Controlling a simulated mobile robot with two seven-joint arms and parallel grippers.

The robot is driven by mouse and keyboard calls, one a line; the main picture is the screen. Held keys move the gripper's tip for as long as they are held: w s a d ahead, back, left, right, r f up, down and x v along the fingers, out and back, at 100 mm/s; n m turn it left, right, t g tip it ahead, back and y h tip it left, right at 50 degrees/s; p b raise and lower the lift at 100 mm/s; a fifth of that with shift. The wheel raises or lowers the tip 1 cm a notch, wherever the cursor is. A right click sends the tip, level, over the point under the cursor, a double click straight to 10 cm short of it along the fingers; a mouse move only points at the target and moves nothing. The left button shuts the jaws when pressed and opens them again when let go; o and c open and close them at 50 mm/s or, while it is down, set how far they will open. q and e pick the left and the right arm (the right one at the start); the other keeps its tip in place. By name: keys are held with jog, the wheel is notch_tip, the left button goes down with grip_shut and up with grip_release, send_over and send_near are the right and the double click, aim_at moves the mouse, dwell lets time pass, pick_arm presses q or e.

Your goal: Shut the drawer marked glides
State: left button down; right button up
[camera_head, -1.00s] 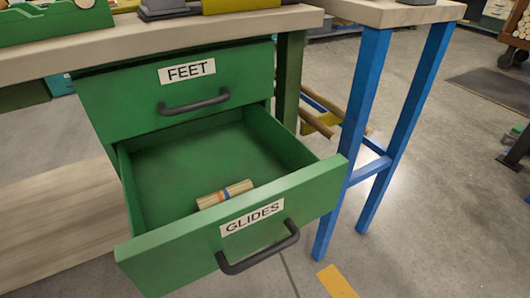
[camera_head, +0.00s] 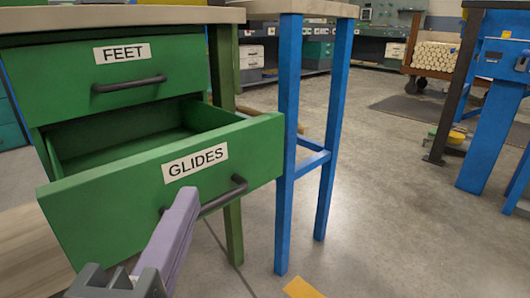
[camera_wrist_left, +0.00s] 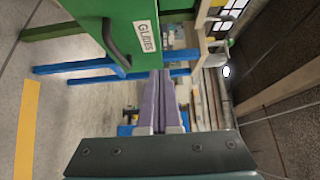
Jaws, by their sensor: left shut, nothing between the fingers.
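The green drawer marked GLIDES (camera_head: 120,208) stands pulled out below the shut drawer marked FEET (camera_head: 60,82). Its black bar handle (camera_head: 222,198) is on the front, right of centre. My left gripper (camera_head: 187,200) is shut and empty, in front of the drawer front near the left part of the handle. I cannot tell whether it touches. In the left wrist view the gripper (camera_wrist_left: 161,76) points past the drawer front (camera_wrist_left: 88,12), which shows sideways at the top with its handle (camera_wrist_left: 115,42). The inside of the drawer is partly hidden. My right gripper is not in view.
A blue-legged table (camera_head: 288,150) stands right of the drawer. The bench top (camera_head: 60,17) lies above the drawers. Open concrete floor (camera_head: 390,200) spreads to the right. A cart with wooden rods (camera_head: 435,57) and blue stands (camera_head: 488,140) are farther right.

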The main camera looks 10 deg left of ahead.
pick_arm(q)
send_near(187, 149)
jog(key=w+d, duration=0.3)
jog(key=w+a, duration=0.2)
jog(key=shift+w+a+b, duration=0.25)
jog(key=shift+w+b, duration=0.15)
jog(key=shift+w+a, duration=0.25)
jog(key=shift+a, duration=0.1)
jog(key=shift+a, duration=0.1)
jog(key=shift+w+a, duration=0.1)
jog(key=shift+a, duration=0.05)
jog(key=w+a+b, duration=0.3)
jog(key=w+a, duration=0.9)
jog(key=a, duration=0.3)
jog(key=shift+s, duration=0.1)
